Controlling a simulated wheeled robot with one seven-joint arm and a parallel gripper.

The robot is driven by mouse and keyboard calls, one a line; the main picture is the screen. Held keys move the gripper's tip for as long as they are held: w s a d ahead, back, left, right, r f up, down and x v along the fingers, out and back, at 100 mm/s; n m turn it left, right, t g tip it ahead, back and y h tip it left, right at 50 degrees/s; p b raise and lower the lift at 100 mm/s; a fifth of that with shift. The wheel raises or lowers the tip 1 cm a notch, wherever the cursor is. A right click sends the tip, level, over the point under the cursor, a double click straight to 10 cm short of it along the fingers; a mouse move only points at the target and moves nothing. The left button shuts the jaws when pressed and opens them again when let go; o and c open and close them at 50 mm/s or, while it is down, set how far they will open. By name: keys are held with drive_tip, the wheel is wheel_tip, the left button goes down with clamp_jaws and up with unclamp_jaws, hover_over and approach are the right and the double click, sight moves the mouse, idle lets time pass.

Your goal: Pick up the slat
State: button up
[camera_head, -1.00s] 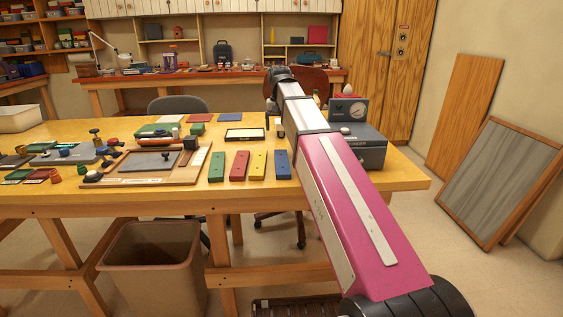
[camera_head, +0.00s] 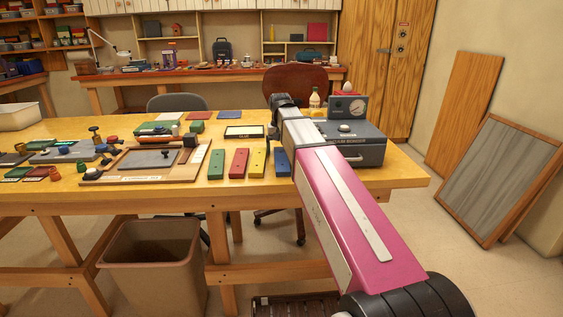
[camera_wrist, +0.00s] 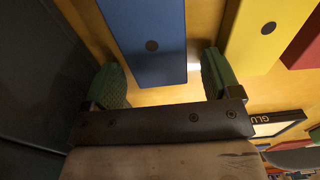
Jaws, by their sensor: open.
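Several coloured slats lie side by side on the wooden workbench (camera_head: 60,205): green (camera_head: 216,164), red (camera_head: 239,163), yellow (camera_head: 258,162) and blue (camera_head: 282,162). The blue slat's right side is partly covered by my arm in the head view. In the wrist view, my gripper (camera_wrist: 163,80) is open, with one green-padded finger on each side of the blue slat's (camera_wrist: 148,35) near end. I cannot tell whether the fingers touch it. The yellow slat (camera_wrist: 262,35) lies close to the right finger. My fingertips are not clear in the head view.
A dark grey instrument box (camera_head: 352,150) stands right of the blue slat; its dark side (camera_wrist: 40,70) fills the left of the wrist view. A framed "GLUE" tray (camera_head: 244,132) lies behind the slats. A wooden board with a grey plate (camera_head: 148,160) is to the left.

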drive_tip(key=c, duration=1.1)
drive_tip(key=shift+o, duration=0.2)
drive_tip(key=shift+r, duration=0.15)
